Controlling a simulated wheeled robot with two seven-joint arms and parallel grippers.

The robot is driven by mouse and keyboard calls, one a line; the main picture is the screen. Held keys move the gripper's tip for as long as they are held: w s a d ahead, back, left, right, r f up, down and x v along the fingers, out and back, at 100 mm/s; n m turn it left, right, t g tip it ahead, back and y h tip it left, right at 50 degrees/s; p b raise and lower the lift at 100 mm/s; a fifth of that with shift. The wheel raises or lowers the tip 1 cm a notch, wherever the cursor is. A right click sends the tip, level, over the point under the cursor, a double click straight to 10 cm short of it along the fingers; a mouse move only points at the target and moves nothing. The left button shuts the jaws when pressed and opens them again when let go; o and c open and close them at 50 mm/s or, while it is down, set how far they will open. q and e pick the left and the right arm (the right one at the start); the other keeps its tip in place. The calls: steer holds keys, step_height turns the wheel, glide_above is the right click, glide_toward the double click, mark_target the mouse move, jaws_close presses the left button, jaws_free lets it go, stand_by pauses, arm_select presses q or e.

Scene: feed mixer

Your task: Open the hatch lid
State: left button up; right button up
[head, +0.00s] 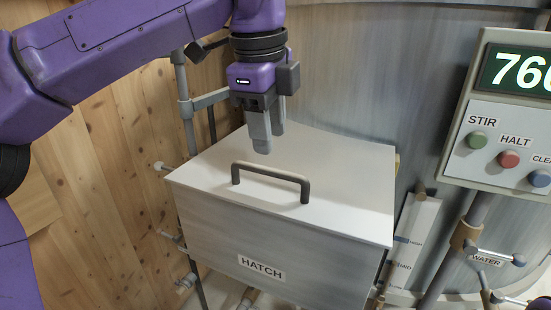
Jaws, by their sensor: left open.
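The hatch is a grey metal box with a "HATCH" label (261,268) on its front. Its pale flat lid (345,165) lies closed on top. A dark bar handle (270,171) stands up from the lid near its front edge. My left gripper (268,142) points down above the lid, just behind the handle's left half in the picture. It is open, with nothing between its fingers, and appears apart from the handle.
A control panel (510,115) with green, red and blue buttons stands at the right, above a pipe and a "WATER" valve (487,261). A wooden wall (95,170) with pipes is close on the left. A large metal tank (370,70) rises behind the hatch.

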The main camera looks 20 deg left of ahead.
mark_target(275, 170)
arm_select(q)
steer(key=f, duration=0.2)
steer(key=w+f, duration=0.1)
steer(key=f, duration=0.1)
steer(key=w+f, duration=0.1)
steer(key=f, duration=0.2)
steer(key=shift+s, duration=0.2)
steer(key=shift+c, duration=0.2)
steer(key=shift+w, duration=0.1)
jaws_close()
steer(key=w+r+p, duration=0.4)
steer(key=r+p, duration=0.1)
steer(key=r, duration=0.3)
steer(key=w+r+p, duration=0.5)
steer(key=r+p, duration=0.1)
steer(key=r, duration=0.3)
steer(key=shift+d+r, duration=0.15)
